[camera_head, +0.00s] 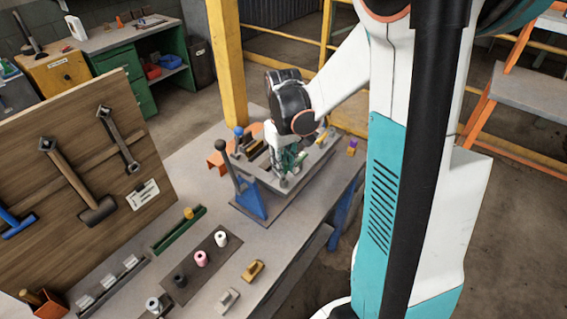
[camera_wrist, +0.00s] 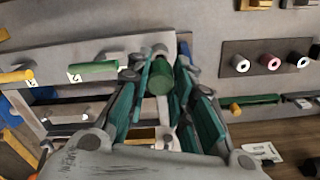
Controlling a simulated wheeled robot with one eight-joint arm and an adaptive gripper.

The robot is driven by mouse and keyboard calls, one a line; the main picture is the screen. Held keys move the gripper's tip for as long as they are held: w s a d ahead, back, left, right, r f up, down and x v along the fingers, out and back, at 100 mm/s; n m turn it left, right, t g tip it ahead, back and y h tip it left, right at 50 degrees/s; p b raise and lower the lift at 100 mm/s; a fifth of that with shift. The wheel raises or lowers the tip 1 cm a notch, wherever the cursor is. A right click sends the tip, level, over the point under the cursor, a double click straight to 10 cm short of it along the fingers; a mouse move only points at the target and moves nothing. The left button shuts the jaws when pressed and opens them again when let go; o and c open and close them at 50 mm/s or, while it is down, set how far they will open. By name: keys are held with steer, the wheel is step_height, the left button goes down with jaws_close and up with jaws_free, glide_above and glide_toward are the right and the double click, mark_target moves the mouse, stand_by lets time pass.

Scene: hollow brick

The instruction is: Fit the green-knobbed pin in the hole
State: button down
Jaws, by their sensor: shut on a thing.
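The green knob (camera_wrist: 160,77) of the pin sits between the fingers of my gripper (camera_wrist: 162,85) in the wrist view. My gripper is shut on it. The pin's shaft is hidden, so I cannot tell whether its tip is in a hole. In the head view my gripper (camera_head: 287,160) is low over the grey fixture (camera_head: 262,183) on the workbench. The fixture's grey block (camera_wrist: 115,48) also shows in the wrist view. It carries a green cylinder (camera_wrist: 93,67) by a "2" label and a yellow cylinder (camera_wrist: 17,76) by a "1" label. The hole itself cannot be made out.
A dark mat (camera_head: 190,262) with white, pink and black spools lies on the bench (camera_head: 290,236), left of the fixture. A lever with a blue base (camera_head: 250,198) stands at the fixture's near end. A wooden tool board (camera_head: 80,150) stands at left. A yellow post (camera_head: 228,60) rises behind.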

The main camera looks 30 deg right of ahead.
steer(key=shift+f+b, duration=1.1)
steer(key=shift+f, duration=0.25)
stand_by(0.3)
steer(key=c, duration=1.3)
jaws_free()
steer(key=shift+c, duration=0.2)
step_height(320, 180, up, 12)
steer(key=shift+r, duration=0.1)
